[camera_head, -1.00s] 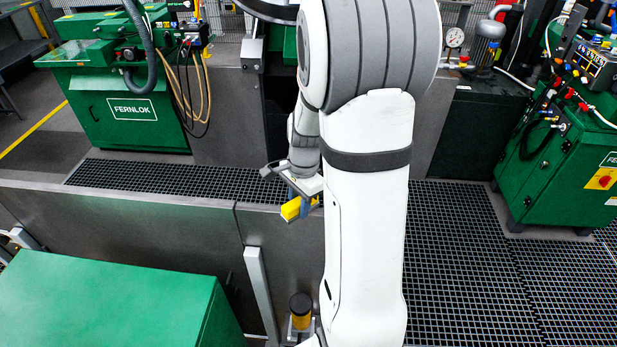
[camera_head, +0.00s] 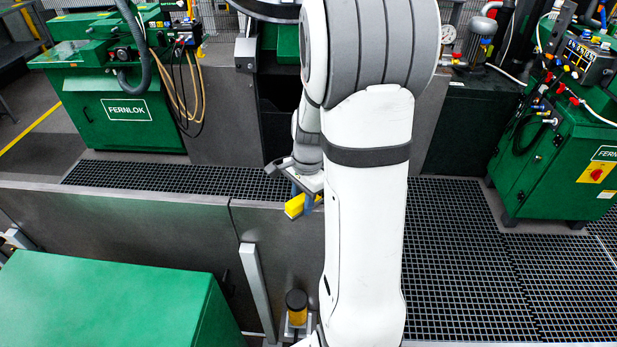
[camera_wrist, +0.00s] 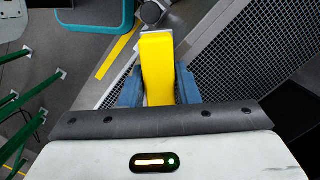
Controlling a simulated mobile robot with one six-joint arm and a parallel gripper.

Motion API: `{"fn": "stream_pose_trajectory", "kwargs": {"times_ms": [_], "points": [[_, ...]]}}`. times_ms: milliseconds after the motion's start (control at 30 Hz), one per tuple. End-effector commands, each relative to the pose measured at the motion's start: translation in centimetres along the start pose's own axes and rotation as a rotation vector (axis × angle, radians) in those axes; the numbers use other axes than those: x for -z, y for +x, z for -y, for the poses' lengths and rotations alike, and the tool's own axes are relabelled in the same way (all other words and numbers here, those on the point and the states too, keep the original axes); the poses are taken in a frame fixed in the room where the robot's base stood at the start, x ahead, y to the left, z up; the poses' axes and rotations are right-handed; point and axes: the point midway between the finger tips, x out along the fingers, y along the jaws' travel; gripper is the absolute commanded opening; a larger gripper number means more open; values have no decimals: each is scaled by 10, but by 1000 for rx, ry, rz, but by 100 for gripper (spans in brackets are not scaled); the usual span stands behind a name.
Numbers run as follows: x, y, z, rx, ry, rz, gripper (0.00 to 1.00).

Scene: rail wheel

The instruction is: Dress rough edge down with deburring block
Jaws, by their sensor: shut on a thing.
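The yellow deburring block (camera_head: 295,206) is held in my gripper (camera_head: 305,200), in the air near the top edge of the low grey wall in the head view. In the wrist view the block (camera_wrist: 157,68) sits between the two blue fingers of my gripper (camera_wrist: 158,88), which are shut on its sides. A pale strip shows at the block's far end. My white arm hides part of the head view behind it. I cannot make out the rough edge in either view.
A low grey wall (camera_head: 130,225) crosses the view, with dark floor grating (camera_head: 455,260) beyond and to the right. A green box (camera_head: 110,300) stands at the front left. Green machines stand at the back left (camera_head: 125,115) and right (camera_head: 550,150). A black-and-yellow cylinder (camera_head: 296,305) stands low by my arm.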

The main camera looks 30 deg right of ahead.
Motion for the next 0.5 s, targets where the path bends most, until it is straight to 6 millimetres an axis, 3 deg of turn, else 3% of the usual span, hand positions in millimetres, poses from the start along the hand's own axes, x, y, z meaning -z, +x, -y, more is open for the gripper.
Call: {"fn": "stream_pose_trajectory", "kwargs": {"times_ms": [100, 200, 500], "points": [[1, -6, -1, -2, -2, 1, 0], [-2, -31, -1, 1, -4, -2, 0], [-6, -56, 0, 0, -4, -1, 0]]}}
